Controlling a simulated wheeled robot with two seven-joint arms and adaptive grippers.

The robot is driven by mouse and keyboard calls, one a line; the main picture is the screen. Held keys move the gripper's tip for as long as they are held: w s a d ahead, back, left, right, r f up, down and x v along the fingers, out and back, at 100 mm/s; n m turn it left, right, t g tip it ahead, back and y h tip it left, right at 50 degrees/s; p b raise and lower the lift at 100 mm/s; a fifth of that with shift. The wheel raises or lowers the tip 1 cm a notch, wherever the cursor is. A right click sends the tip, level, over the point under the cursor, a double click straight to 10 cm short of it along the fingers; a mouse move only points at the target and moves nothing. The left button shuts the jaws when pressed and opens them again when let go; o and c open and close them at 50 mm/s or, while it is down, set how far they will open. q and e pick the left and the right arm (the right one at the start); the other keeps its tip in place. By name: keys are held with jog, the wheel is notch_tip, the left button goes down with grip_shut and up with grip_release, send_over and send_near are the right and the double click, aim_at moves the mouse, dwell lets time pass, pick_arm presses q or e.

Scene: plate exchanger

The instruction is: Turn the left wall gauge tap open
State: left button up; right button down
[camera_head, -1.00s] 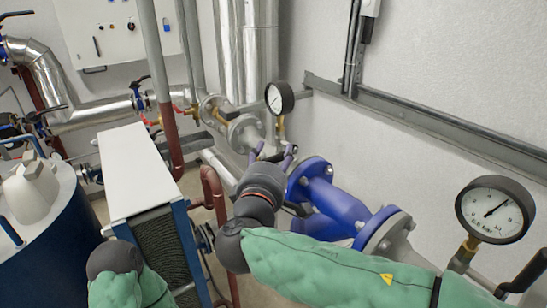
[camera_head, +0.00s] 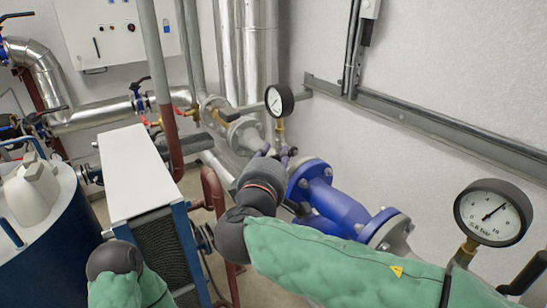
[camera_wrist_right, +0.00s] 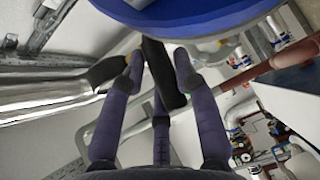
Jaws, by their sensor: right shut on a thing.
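The left wall gauge (camera_head: 279,100) is a round white dial with a black rim, upright on a brass stem (camera_head: 280,128) by the pipe. My right gripper (camera_head: 275,153) is at the foot of this stem, its dark purple fingers close together. In the right wrist view, the fingers (camera_wrist_right: 159,68) are shut on a black tap handle (camera_wrist_right: 164,75), which lies between them. The tap's body is mostly hidden behind the gripper in the head view. My left gripper is out of the picture; only part of that arm shows at the bottom.
A blue flanged pipe (camera_head: 340,205) lies just right of my right gripper, and its blue flange (camera_wrist_right: 190,12) is close above the fingers in the wrist view. A second gauge (camera_head: 492,212) is at the right. A white-topped unit (camera_head: 135,170) stands at the left.

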jog(key=shift+w+d+r+m+g+y+p, duration=0.1)
jog(key=shift+d+r+m+g+y+p, duration=0.1)
jog(key=shift+r+m+g+p, duration=0.3)
jog(key=shift+w+d+r+m+g+y+p, duration=0.1)
jog(key=shift+r+m+g+y+p, duration=0.1)
jog(key=shift+r+m+g+p, duration=0.3)
jog(key=r+m+g+y+p, duration=0.1)
jog(key=d+m+g+p, duration=0.1)
jog(key=shift+w+r+y+p, duration=0.3)
jog(key=shift+w+r+y, duration=0.05)
jog(key=shift+r+y, duration=0.05)
jog(key=shift+w+d+r+m+g+y+p, duration=0.2)
jog(key=shift+w+d+m+g+y+p, duration=0.45)
jog(key=shift+p, duration=0.85)
jog(key=shift+w+d+r+m+g+y+p, duration=0.2)
jog(key=shift+d+m+g+y+p, duration=0.5)
jog(key=shift+g+y+p, duration=0.65)
jog(key=shift+w+d+r+m+g+y+p, duration=0.2)
jog(key=shift+w+d+m+g+y+p, duration=0.5)
jog(key=shift+p, duration=1)
jog(key=shift+s+a+f, duration=0.1)
jog(key=shift+s, duration=0.15)
jog(key=c, duration=0.9)
grip_release()
